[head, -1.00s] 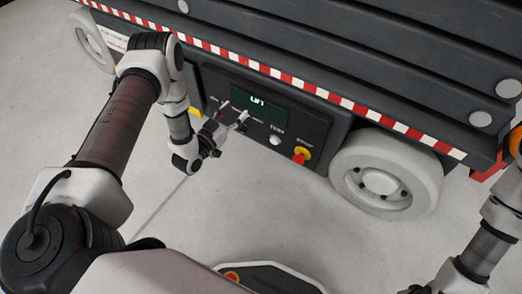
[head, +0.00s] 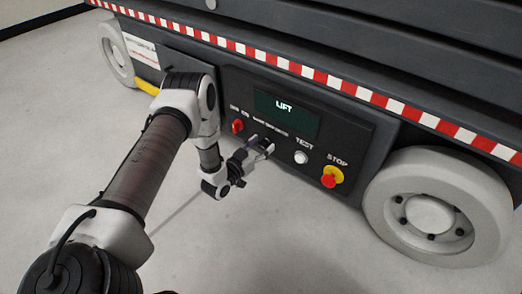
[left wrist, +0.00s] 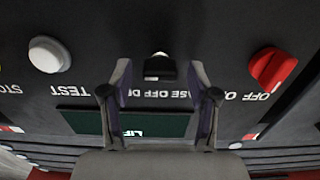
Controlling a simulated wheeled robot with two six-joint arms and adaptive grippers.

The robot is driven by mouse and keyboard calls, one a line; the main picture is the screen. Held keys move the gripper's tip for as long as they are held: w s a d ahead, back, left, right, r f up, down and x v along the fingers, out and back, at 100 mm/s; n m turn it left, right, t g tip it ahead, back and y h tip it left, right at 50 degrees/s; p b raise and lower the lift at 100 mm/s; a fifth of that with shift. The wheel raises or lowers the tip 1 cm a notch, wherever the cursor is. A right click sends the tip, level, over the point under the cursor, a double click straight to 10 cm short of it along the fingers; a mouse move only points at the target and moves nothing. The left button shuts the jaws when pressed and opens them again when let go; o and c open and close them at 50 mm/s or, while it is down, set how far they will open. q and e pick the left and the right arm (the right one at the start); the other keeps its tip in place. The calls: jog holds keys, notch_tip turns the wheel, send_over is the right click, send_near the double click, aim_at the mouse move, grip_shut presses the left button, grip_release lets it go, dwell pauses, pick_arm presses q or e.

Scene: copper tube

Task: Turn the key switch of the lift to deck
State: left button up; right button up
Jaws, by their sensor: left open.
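The key switch (left wrist: 159,68) shows in the left wrist view as a small black key head with a bright metal bit at its top, in front of lettering that reads upside down as BASE OFF and part of DECK. My left gripper (left wrist: 160,80) is open, with one finger on each side of the key and a gap on both sides. In the head view the left gripper (head: 262,148) is at the lift's control panel (head: 345,135) below the display and covers the key. Which position the key points to I cannot tell. My right gripper is out of view.
A red rotary switch (head: 237,127) is left of the gripper. A white TEST button (head: 301,157) and a red STOP button on yellow (head: 331,176) are to its right. The display (head: 287,115) reads LIFT. A wheel (head: 432,207) stands right of the panel; the floor in front is clear.

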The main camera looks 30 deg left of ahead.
pick_arm(q)
grip_shut()
jog(key=shift+r, duration=0.1)
